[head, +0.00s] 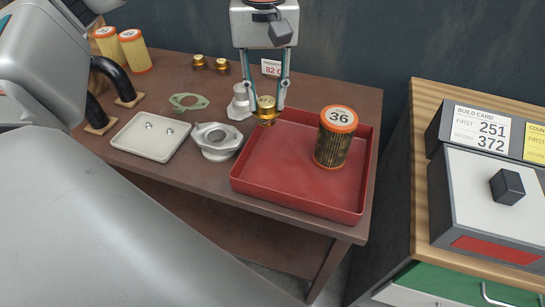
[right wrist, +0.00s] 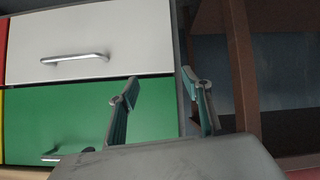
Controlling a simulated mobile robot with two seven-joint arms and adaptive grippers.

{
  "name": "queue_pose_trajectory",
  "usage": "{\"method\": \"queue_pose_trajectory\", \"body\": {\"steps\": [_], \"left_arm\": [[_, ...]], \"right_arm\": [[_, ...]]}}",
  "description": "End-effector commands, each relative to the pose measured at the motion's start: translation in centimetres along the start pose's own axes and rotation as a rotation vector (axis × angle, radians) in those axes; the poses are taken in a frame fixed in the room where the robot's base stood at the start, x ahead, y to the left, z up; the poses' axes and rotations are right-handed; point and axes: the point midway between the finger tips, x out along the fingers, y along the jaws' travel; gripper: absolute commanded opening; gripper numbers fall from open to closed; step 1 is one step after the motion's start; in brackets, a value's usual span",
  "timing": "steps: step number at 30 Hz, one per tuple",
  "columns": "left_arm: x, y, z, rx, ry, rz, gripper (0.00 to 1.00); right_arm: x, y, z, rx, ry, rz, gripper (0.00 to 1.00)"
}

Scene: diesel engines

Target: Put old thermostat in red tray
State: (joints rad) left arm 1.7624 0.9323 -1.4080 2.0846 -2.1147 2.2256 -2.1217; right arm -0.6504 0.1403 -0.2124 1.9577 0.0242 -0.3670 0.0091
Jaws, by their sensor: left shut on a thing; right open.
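My left gripper (head: 267,98) points down at the red tray's back left corner in the head view. It is shut on a small brass thermostat (head: 266,110), held over the tray's left rim; whether it touches the tray I cannot tell. The red tray (head: 300,204) lies on the brown table. An orange-capped filter marked 36 (head: 335,140) stands inside it, towards the right. My right gripper (right wrist: 160,84) is open and empty in the right wrist view, in front of drawer fronts.
A grey housing (head: 217,141), a white tray with two small metal parts (head: 150,137), a green gasket (head: 188,101) and black hoses (head: 115,78) are left of the red tray. Brass thermostats (head: 210,64) and an "82 C" card (head: 271,68) stand behind. A wooden bench (head: 425,130) is at right.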

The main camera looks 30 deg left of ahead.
Motion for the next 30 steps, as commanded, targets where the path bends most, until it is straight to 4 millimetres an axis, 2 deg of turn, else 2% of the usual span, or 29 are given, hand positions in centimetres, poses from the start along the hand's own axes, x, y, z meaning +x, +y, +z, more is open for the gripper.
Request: {"method": "queue_pose_trajectory", "body": {"steps": [1,12,16,23,30], "left_arm": [[1.7,-0.1,0.1,0.002,-0.007,-0.006,0.06],[10.5,-0.1,0.1,0.002,-0.006,-0.004,0.06],[12.6,-0.1,0.1,0.002,-0.004,-0.002,0.06],[14.0,-0.1,0.0,0.002,-0.002,-0.001,0.06],[17.1,-0.1,0.1,0.001,-0.003,-0.002,0.06]], "right_arm": [[0.1,-0.1,0.5,0.001,-0.005,-0.002,0.49],[0.5,-0.3,1.2,0.002,-0.007,-0.003,0.49],[0.6,-0.3,1.0,0.002,-0.002,-0.002,0.49],[0.6,-0.2,0.7,0.002,0.003,-0.001,0.49],[0.8,-0.2,1.1,0.002,-0.001,-0.001,0.49]]}}
